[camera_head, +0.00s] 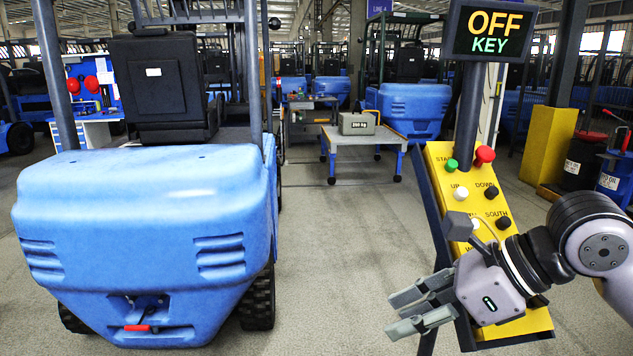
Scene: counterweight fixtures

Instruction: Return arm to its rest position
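My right gripper (400,312) is at the lower right, its arm coming in from the right edge. Its grey fingers point left and are apart, with nothing between them. It is in front of the lower part of a yellow control panel (520,326) and hides some of its labels and buttons. The panel carries a green button (451,165), a red button (484,155), a white button (461,193) and several black ones. Whether the gripper touches the panel I cannot tell. My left gripper is not in view.
A sign (489,33) above the panel reads "OFF KEY". A large blue forklift (150,230) fills the left. A grey weight (357,123) marked in kg sits on a wheeled table (350,138) farther back. The floor (335,260) between forklift and panel is clear.

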